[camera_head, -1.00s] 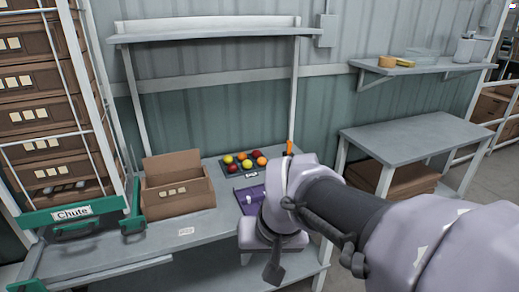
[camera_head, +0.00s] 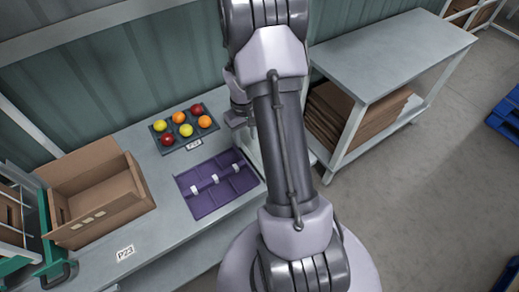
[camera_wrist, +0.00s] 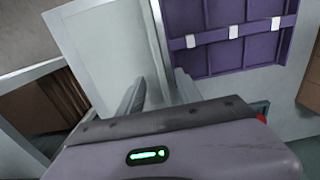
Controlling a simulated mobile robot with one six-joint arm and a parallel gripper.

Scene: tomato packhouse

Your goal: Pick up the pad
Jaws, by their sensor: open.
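A purple flat tray-like pad (camera_head: 208,203) with shallow compartments and a row of white tabs lies on the grey workbench in the head view. It also shows at the upper right of the wrist view (camera_wrist: 262,53), cut off by the top edge. My gripper (camera_wrist: 160,90) is open in the wrist view, with its two fingers left of the pad and nothing seen between them. In the head view, my arm stands right of the pad and mostly hides the gripper.
A dark tray (camera_head: 193,146) with several red, orange and yellow tomatoes sits behind the pad. An open cardboard box (camera_head: 120,203) stands left. A label P23 (camera_head: 125,253) lies on the bench. A grey table (camera_head: 400,55) with flattened cardboard (camera_head: 345,115) below stands right.

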